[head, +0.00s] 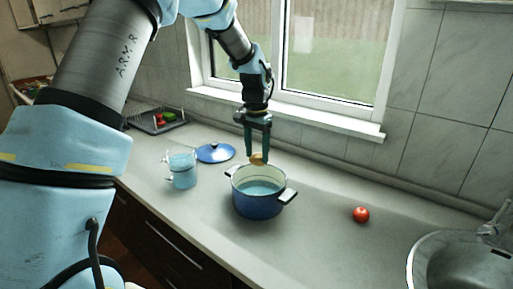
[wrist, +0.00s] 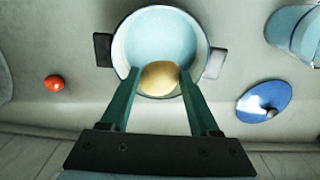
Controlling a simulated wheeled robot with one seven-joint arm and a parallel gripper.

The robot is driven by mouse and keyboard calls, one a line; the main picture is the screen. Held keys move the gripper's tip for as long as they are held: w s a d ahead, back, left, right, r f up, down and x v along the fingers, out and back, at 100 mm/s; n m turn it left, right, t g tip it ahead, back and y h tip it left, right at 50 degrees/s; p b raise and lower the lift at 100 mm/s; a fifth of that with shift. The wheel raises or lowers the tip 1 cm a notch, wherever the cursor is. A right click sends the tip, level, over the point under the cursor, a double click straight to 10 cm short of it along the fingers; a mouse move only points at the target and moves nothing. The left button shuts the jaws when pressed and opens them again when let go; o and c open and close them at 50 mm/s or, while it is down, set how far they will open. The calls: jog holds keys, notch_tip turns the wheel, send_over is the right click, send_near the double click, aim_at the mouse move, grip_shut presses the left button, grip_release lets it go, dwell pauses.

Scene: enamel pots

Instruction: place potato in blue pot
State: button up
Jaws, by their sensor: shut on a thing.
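The potato (head: 258,159) is yellow-brown and is held between the two green fingers of my gripper (head: 257,155). The gripper is shut on it, above the far rim of the blue pot (head: 258,205). The pot stands upright on the counter, open, with a pale blue inside and two dark handles. In the wrist view the potato (wrist: 159,78) sits between the fingertips (wrist: 158,80) and overlaps the near part of the pot's opening (wrist: 160,40). The potato appears above the rim; its exact height is hard to tell.
A red tomato (head: 361,214) lies to the right, before the sink (head: 460,262). A rack (head: 158,121) stands at the back left. The window (head: 310,55) is behind.

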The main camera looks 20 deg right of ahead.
notch_tip(320, 180, down, 6)
jog(key=b, duration=0.4)
jog(key=shift+f, duration=0.25)
jog(key=o, duration=1.5)
jog(key=shift+r, duration=0.1)
notch_tip(320, 180, up, 7)
jog(key=p, duration=0.5)
